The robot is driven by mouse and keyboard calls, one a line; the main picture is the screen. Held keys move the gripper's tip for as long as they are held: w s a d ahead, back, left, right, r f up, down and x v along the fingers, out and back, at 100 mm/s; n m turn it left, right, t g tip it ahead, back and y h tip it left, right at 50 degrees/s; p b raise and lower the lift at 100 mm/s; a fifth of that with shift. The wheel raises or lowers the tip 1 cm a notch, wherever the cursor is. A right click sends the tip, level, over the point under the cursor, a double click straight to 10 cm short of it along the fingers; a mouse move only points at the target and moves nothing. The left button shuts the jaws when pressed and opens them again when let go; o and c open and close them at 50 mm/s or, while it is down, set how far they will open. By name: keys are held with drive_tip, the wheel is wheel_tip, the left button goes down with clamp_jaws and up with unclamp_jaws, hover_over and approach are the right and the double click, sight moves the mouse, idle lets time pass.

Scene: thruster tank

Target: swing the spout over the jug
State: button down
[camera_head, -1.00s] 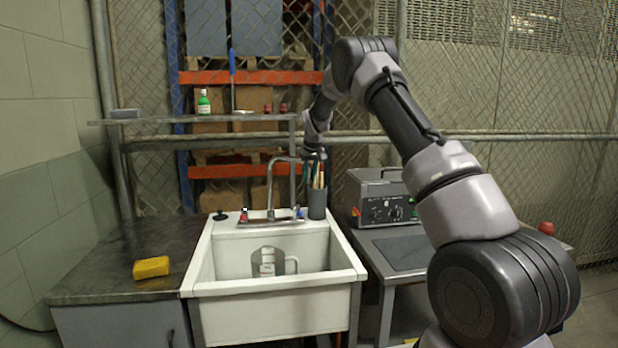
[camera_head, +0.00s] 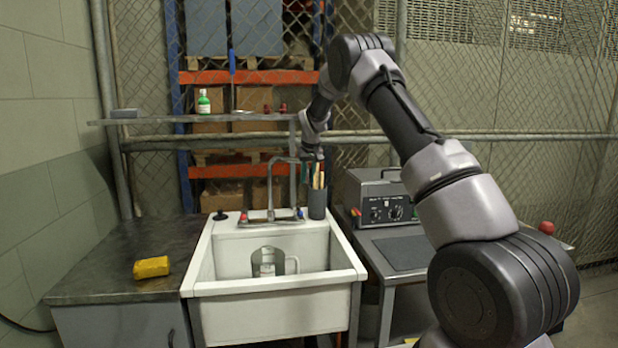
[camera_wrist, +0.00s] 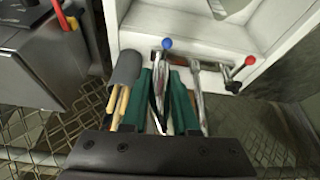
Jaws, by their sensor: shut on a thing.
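The chrome gooseneck spout (camera_head: 270,182) rises from the tap at the back of the white sink (camera_head: 272,289). Its arch points right, and its outlet end is partly hidden by my gripper (camera_head: 303,162). In the wrist view, my gripper (camera_wrist: 160,72) has its green fingers shut on the spout; a chrome tube (camera_wrist: 197,88) shows just right of the right finger. The clear jug (camera_head: 281,262) stands upright in the sink basin, handle to the right. In the head view it is below the arch; I cannot tell whether the outlet is over its mouth.
A grey cup of brushes (camera_head: 317,205) stands close right of the spout, also beside my left finger in the wrist view (camera_wrist: 126,66). The tap has blue (camera_wrist: 167,43) and red (camera_wrist: 250,60) knobs. A shelf (camera_head: 190,120) runs behind. A yellow sponge (camera_head: 151,267) lies on the left counter.

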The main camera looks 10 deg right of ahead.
drive_tip(key=s+a+m+h, duration=0.1)
drive_tip(key=s+a+m, duration=0.1)
drive_tip(key=a, duration=0.4)
drive_tip(key=s+a+m+h, duration=0.1)
drive_tip(key=s+a+m, duration=0.1)
drive_tip(key=a+m, duration=0.2)
drive_tip(key=shift+s+a+g, duration=0.3)
drive_tip(key=shift+s+a, duration=0.05)
drive_tip(key=shift+a, duration=1.4)
drive_tip(key=shift+r, duration=0.1)
drive_tip(key=c, duration=0.7)
unclamp_jaws()
drive_tip(key=v, duration=1)
drive_tip(key=shift+s+a+r, duration=0.1)
drive_tip(key=shift+a+r, duration=0.15)
drive_tip(key=shift+r, duration=0.05)
